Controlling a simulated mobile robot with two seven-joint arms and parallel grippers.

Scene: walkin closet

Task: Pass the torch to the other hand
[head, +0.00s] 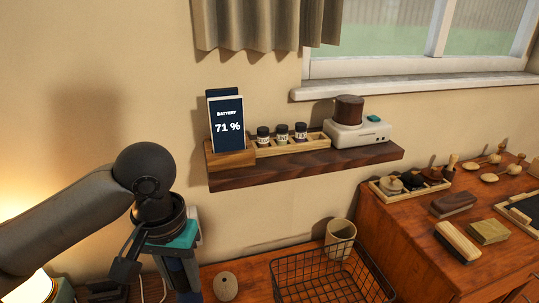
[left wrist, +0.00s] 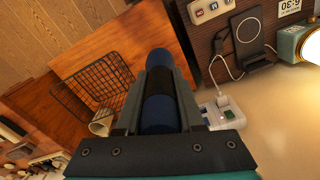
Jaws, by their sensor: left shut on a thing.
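My left gripper (head: 180,272) reaches down from the left in the head view, in front of the wall and above the low wooden surface. The left wrist view shows the left gripper's two fingers (left wrist: 160,82) shut on the torch (left wrist: 157,113), a dark blue cylinder with a black band. One end of the torch sticks out past the fingertips; the near end runs back toward the palm. In the head view the torch is hard to tell apart from the dark fingers. My right gripper is in neither view.
A black wire basket (head: 318,266) and a beige cup (head: 340,236) stand right of the gripper. A wall shelf (head: 305,165) above holds a 71 % battery display (head: 227,125). A dresser (head: 410,245) with brushes is at right. A glowing lamp (head: 30,288) is lower left.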

